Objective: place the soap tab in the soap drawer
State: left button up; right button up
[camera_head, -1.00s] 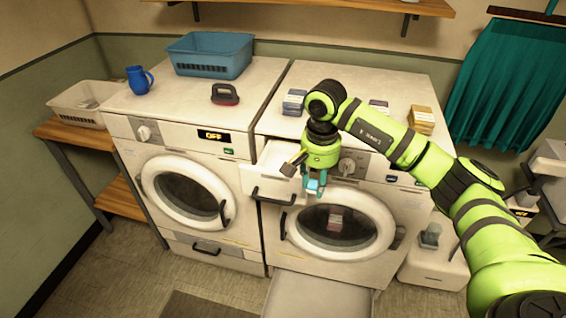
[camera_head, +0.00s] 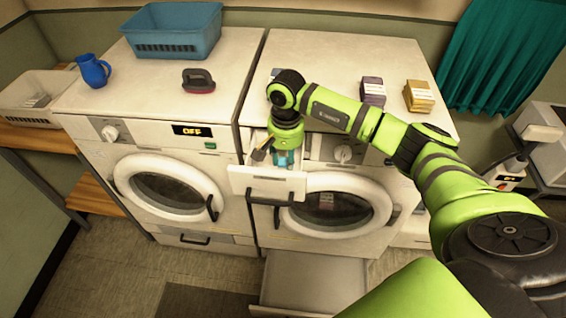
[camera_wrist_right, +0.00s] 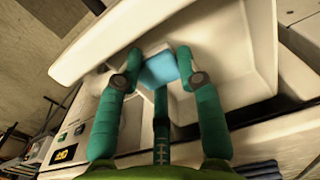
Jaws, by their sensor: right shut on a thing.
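The soap tab is a small light-blue block; it shows in the right wrist view (camera_wrist_right: 160,70) between the fingertips. My right gripper (camera_head: 284,160) is shut on it, with teal fingers pointing down; it also shows in the wrist view (camera_wrist_right: 158,62). The soap drawer (camera_head: 268,184) is pulled out of the right washer, and its white walls (camera_wrist_right: 232,60) surround the fingertips in the wrist view. The gripper is at the drawer's opening, behind its front panel. The panel hides the tips in the head view, so I cannot tell whether the tab touches the drawer floor. My left gripper is not in view.
The right washer's round door (camera_head: 335,205) is shut below the drawer. A dark-purple stack (camera_head: 373,91) and a yellow stack (camera_head: 419,96) sit on its top. A blue basket (camera_head: 172,32), a blue jug (camera_head: 93,70) and a dark-handled brush (camera_head: 199,80) stand on the left washer.

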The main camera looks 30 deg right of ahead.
notch_tip(320, 180, down, 4)
jog(key=shift+w+f+p, duration=0.15)
jog(key=shift+f+p, duration=0.1)
jog(key=shift+p, duration=0.5)
jog(key=shift+f+b, duration=0.15)
jog(key=shift+b, duration=0.15)
jog(key=o, duration=0.7)
jog(key=shift+c, duration=0.2)
